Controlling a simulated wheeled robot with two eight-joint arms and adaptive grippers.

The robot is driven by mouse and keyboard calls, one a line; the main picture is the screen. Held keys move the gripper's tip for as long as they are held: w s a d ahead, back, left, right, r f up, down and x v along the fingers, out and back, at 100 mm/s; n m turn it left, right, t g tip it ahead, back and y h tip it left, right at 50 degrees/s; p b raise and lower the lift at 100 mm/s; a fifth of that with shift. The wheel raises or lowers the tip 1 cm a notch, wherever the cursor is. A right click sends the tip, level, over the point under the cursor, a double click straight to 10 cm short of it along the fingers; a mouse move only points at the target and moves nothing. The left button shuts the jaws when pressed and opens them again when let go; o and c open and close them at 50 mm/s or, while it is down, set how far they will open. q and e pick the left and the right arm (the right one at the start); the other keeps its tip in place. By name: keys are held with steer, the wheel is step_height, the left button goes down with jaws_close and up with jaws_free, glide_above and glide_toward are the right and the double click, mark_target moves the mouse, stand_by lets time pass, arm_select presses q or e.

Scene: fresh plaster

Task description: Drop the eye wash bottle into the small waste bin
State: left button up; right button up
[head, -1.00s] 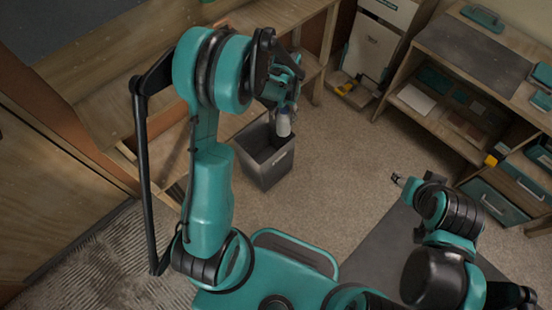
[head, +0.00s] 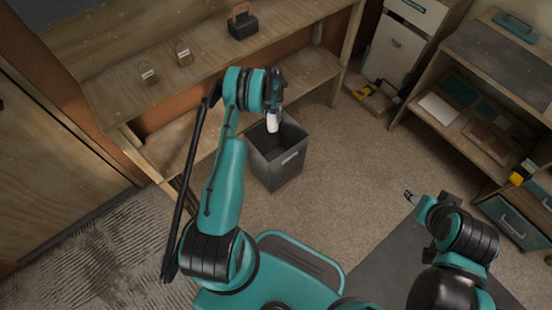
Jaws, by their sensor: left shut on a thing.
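The eye wash bottle (head: 272,123) is small and white, and it hangs from my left gripper (head: 273,103). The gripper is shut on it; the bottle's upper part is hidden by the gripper. The small waste bin (head: 277,171) is a dark grey, open-topped box standing on the floor. The bottle shows in front of the bin's opening, near its back left; I cannot tell whether its lower end is below the rim. My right gripper (head: 409,196) is at the right over the floor, apart from the bin, too small to read its jaws.
A wooden bench (head: 200,75) behind the bin carries a dark box with a handle (head: 242,24) and two small tagged items. A wooden shelf unit (head: 470,150) and a white cabinet (head: 398,50) stand at the right. The carpet right of the bin is clear.

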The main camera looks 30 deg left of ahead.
arm_select(q)
steer(key=shift+f+b, duration=0.8)
steer(key=shift+f, duration=1.45)
steer(key=o, duration=1.5)
steer(key=shift+c, duration=0.2)
step_height(320, 180, up, 12)
steer(key=shift+r, duration=0.1)
